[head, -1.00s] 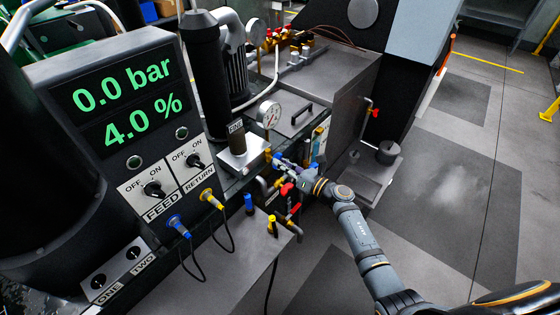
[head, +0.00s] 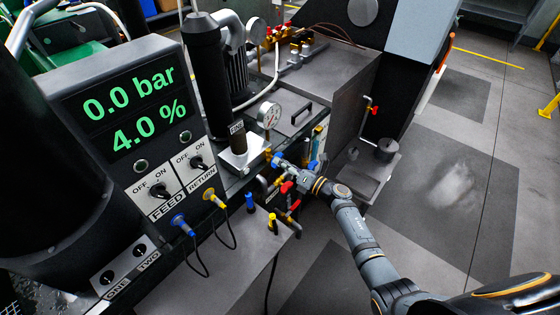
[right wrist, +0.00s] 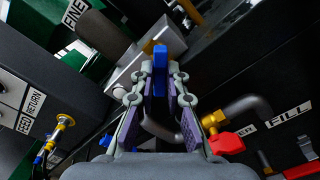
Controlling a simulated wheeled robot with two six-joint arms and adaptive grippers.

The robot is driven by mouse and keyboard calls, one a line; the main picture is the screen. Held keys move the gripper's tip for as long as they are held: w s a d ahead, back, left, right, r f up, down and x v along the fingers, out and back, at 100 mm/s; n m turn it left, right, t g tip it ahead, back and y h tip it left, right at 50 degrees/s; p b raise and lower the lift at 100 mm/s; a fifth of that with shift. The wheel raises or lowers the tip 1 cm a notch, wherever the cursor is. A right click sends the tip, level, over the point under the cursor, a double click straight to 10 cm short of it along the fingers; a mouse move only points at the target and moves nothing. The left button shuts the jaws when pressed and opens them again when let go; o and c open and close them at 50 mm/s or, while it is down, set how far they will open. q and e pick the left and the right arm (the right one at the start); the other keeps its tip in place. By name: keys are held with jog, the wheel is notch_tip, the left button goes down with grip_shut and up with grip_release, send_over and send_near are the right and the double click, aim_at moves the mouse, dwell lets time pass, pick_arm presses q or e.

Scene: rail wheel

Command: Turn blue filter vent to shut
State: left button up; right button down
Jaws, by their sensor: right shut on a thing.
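In the right wrist view a blue handle (right wrist: 160,57) stands upright between my right gripper's fingertips (right wrist: 159,78), which are shut on it. In the head view my right gripper (head: 287,168) reaches in from the right to the pipework beside the panel. A small blue part (head: 277,159) shows at its tip there; the fingers partly hide it. I cannot read a vent label on this handle. My left gripper is not in view.
A red valve handle (right wrist: 226,143) on a yellow-ended pipe sits close to the right of my gripper, by a FILL label (right wrist: 289,113). A panel (head: 130,107) reads 0.0 bar and 4.0 %. The floor to the right is clear.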

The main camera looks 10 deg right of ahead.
jog(key=shift+m+p, duration=1.3)
jog(key=shift+m, duration=1)
jog(key=m+p, duration=0.2)
jog(key=m, duration=0.2)
jog(key=c, duration=1.2)
grip_release()
